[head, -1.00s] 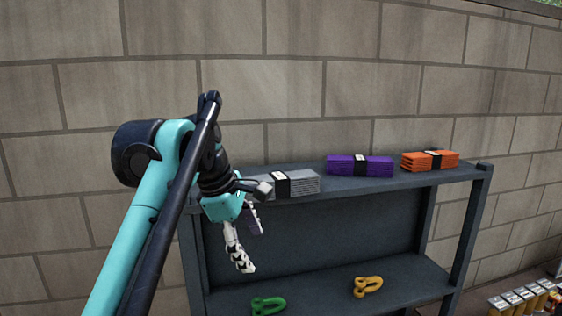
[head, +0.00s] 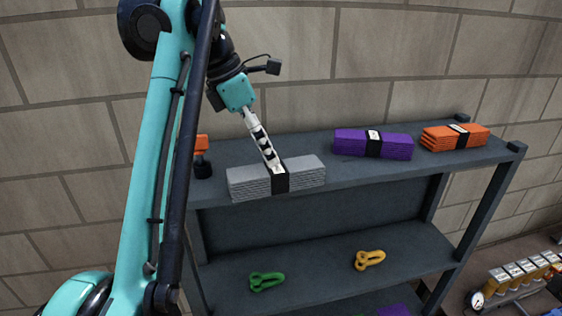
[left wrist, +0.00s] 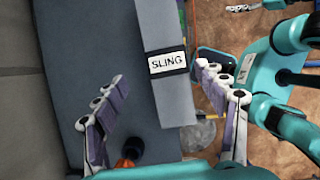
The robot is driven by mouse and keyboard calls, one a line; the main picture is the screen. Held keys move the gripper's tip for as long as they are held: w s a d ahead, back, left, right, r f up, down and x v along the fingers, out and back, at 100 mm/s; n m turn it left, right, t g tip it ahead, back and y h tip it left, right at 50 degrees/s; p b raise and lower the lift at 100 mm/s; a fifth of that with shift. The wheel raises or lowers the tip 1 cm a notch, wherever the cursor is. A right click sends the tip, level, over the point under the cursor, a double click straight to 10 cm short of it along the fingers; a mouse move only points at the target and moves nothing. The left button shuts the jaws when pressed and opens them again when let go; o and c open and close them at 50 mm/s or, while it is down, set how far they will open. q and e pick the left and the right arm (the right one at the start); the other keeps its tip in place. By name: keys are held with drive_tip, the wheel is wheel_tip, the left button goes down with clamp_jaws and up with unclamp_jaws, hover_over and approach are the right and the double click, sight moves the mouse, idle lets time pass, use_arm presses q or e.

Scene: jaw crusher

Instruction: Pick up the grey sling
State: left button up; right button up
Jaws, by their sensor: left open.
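The grey sling (head: 248,183) is a folded flat bundle with a black band, lying at the front left of the top shelf. It also shows in the left wrist view (left wrist: 160,28), where its band carries a label reading SLING. My left gripper (head: 274,165) is open and points down over the middle of the sling, by its band. In the left wrist view the fingers (left wrist: 163,80) stand apart, one on each side of the sling. I cannot tell if they touch it. A pale finger-like part at the top of that view may be my right gripper (left wrist: 243,8); its state is unclear.
A purple sling (head: 350,143) and an orange sling (head: 438,136) lie farther right on the top shelf (head: 390,184). An orange and black item (head: 202,143) stands left of the grey sling. Green (head: 266,281) and yellow (head: 369,260) shackles lie on the shelf below. A block wall stands behind.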

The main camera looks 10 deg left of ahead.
sight(276, 172)
use_arm(q)
drive_tip(key=shift+s+d+f, duration=0.5)
drive_tip(key=shift+s+f, duration=0.25)
drive_tip(key=shift+f, duration=0.05)
drive_tip(key=shift+s+d+f, duration=0.1)
drive_tip(key=shift+f, duration=0.2)
drive_tip(key=w+f, duration=0.1)
drive_tip(key=w+d+f, duration=0.1)
drive_tip(key=f, duration=0.1)
drive_tip(key=shift+w+f, duration=0.1)
drive_tip(key=shift+f, duration=0.15)
drive_tip(key=shift+d+f, duration=0.1)
drive_tip(key=shift+f, duration=0.2)
drive_tip(key=shift+d+f, duration=0.1)
drive_tip(key=shift+s, duration=0.35)
drive_tip(key=shift+w, duration=0.2)
drive_tip(key=c, duration=1.4)
clamp_jaws()
use_arm(e)
drive_tip(key=shift+s, duration=0.6)
